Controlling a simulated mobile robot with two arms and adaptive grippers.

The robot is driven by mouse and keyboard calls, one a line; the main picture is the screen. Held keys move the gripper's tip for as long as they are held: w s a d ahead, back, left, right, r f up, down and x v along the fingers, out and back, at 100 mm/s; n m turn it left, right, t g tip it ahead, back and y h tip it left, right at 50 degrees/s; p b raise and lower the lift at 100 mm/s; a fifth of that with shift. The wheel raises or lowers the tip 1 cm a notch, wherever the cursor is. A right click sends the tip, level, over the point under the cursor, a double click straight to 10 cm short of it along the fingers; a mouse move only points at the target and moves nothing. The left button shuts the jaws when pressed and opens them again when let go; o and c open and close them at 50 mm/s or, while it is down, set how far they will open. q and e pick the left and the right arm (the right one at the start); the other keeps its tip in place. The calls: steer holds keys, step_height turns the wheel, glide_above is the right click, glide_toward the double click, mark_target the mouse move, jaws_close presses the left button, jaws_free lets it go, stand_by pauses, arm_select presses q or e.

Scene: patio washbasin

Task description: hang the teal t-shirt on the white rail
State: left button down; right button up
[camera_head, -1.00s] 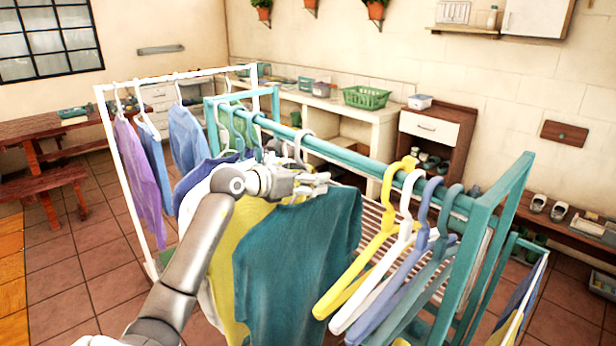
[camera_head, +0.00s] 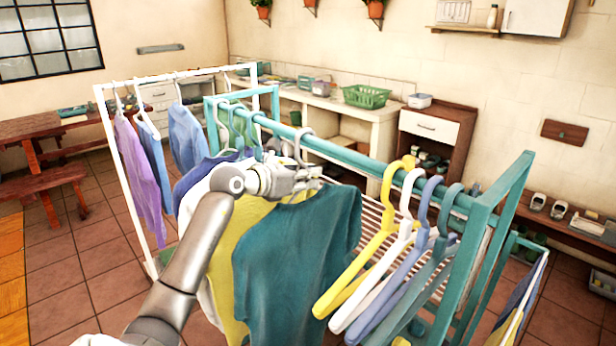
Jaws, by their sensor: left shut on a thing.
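The teal t-shirt (camera_head: 298,262) hangs on a grey-white hanger (camera_head: 303,148) whose hook is at the teal rail (camera_head: 340,158). My left gripper (camera_head: 308,180) is at the top of the shirt, just below the hook, and is shut on the hanger; its fingers partly hide the hanger's neck. The white rail (camera_head: 190,75) stands behind to the left, with a purple (camera_head: 140,170) and several blue garments hanging from it. My right gripper is not in view.
On the teal rail, a yellow shirt (camera_head: 232,275) and other garments hang left of the teal shirt. Several empty hangers (camera_head: 372,245) hang at its right end. A wooden bench (camera_head: 45,185) stands at the far left. Tiled floor is open at the lower left.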

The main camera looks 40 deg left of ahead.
arm_select(q)
steer(key=shift+r, duration=0.2)
steer(key=shift+r+p, duration=0.8)
steer(key=shift+r, duration=0.55)
steer(key=shift+s, duration=0.15)
steer(key=b+v, duration=0.1)
steer(key=v, duration=0.1)
steer(key=f+b+v, duration=0.1)
steer(key=b+v, duration=0.1)
steer(key=v, duration=0.1)
steer(key=b+v, duration=0.1)
steer(key=v, duration=0.2)
steer(key=shift+s+f+b, duration=0.25)
steer(key=shift+s+b, duration=0.05)
steer(key=shift+s, duration=0.15)
steer(key=shift+s+a+r, duration=0.1)
steer(key=shift+s+r, duration=0.15)
steer(key=shift+s, duration=0.35)
